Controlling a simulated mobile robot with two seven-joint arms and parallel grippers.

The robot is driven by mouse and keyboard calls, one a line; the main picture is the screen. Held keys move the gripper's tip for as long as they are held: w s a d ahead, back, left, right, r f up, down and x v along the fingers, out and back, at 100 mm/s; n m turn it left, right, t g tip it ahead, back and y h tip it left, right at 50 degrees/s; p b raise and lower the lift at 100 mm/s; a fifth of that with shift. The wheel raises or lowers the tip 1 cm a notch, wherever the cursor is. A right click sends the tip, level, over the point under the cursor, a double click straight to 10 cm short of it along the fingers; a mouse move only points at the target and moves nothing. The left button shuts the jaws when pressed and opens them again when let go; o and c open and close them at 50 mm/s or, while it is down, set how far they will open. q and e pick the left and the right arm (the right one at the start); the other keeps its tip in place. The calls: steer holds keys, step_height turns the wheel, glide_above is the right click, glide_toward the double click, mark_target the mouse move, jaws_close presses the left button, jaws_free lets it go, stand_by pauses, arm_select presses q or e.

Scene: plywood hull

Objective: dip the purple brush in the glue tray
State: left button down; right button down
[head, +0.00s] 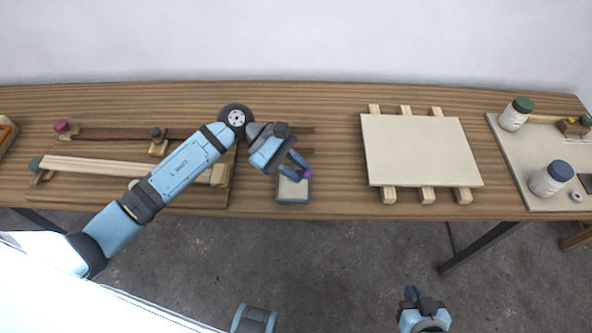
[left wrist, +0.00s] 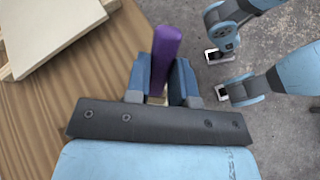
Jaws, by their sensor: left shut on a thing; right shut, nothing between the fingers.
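My left gripper (head: 298,172) is shut on the purple brush (head: 306,173), over the glue tray (head: 293,198) at the table's front edge. The tray is a small square with a grey-blue rim and a pale inside. In the left wrist view the brush's purple handle (left wrist: 166,52) stands between the two blue fingers (left wrist: 161,85), with a small pale part below it. The bristles are hidden, so I cannot tell whether they touch the glue. My right gripper (head: 411,293) is shut and empty, low in front of the table.
A pale panel (head: 420,150) lies on wooden strips right of the tray. Clamps and long strips (head: 100,166) lie on the left. A board with jars (head: 552,178) is at the far right. Bare tabletop (head: 335,150) lies between tray and panel.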

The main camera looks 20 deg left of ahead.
arm_select(q)
steer(key=shift+r+p, duration=0.45)
steer(key=shift+r, duration=1.8)
